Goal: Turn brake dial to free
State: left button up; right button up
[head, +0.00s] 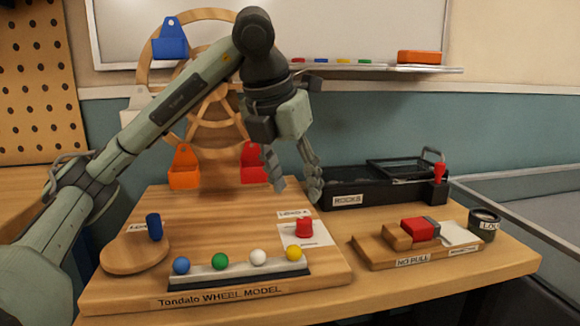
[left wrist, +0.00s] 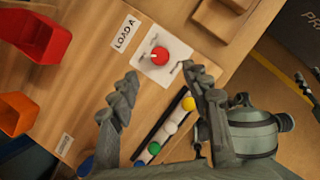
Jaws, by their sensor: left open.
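The brake dial (head: 304,227) is a red knob on a white plate (head: 318,237) near the right side of the wooden wheel-model board. In the left wrist view the dial (left wrist: 160,55) shows a pale mark towards its left side; the plate's small lettering is unreadable. My left gripper (head: 298,191) is open and empty, pointing down, above and behind the dial in the head view. In the left wrist view the dial lies beyond the gap between its fingertips (left wrist: 160,76), and neither finger touches it. My right gripper is not in view.
A rail of blue, green, white and yellow balls (head: 240,268) lies in front of the dial. The wooden wheel (head: 215,120) with coloured buckets stands behind. A black rock tray (head: 350,188) and a block with a red piece (head: 420,229) stand right. A blue peg (head: 154,227) stands left.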

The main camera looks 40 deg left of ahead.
pick_arm(q)
jog(key=shift+v, duration=1.8)
